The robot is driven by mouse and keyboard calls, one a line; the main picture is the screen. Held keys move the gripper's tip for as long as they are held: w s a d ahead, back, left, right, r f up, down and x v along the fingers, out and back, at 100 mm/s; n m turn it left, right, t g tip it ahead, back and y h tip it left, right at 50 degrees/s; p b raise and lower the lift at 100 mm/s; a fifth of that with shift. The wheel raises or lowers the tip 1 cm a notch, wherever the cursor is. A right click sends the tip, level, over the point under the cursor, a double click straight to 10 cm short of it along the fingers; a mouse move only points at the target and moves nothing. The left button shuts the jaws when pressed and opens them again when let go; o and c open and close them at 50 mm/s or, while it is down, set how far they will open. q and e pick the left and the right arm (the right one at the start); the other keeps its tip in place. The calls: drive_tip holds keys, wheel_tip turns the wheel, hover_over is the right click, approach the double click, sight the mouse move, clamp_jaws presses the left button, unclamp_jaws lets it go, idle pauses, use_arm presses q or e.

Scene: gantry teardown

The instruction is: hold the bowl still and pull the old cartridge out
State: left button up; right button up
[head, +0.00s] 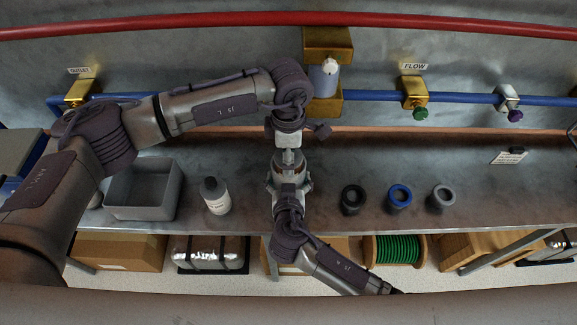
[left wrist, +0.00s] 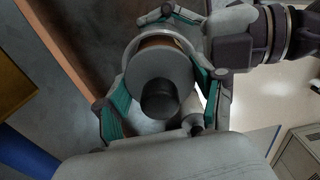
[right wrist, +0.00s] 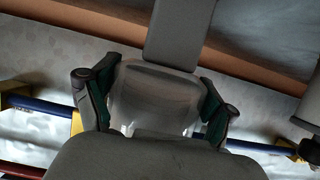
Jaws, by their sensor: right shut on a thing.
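My right gripper (head: 289,183) comes up from below and is shut on the clear bowl (right wrist: 155,95), whose see-through wall fills the space between the green pads in the right wrist view. My left gripper (head: 289,152) reaches down from above, facing the right one. In the left wrist view the old cartridge (left wrist: 160,68), a grey round end with a dark knob, shows inside a pale ring that looks like the bowl's rim. The left fingers stand wide on either side of it and look open; pad contact is unclear. In the head view the grippers hide most of both things.
On the bench are a grey bin (head: 145,190), a white bottle (head: 214,197), and black (head: 352,199), blue (head: 399,198) and grey (head: 443,198) round parts. Behind run a blue pipe (head: 460,98) with valves and a brass-coloured housing (head: 328,42). The bench's right end is mostly clear.

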use_arm(q)
drive_tip(key=c, duration=0.8)
drive_tip(key=shift+o, duration=0.2)
drive_tip(key=shift+w+r, duration=0.1)
drive_tip(key=shift+r, duration=0.55)
use_arm(e)
drive_tip(key=shift+f, duration=0.1)
use_arm(q)
drive_tip(key=shift+r, duration=3.05)
use_arm(e)
drive_tip(key=o, duration=1.2)
drive_tip(key=shift+c, duration=0.2)
drive_tip(key=v, duration=1.2)
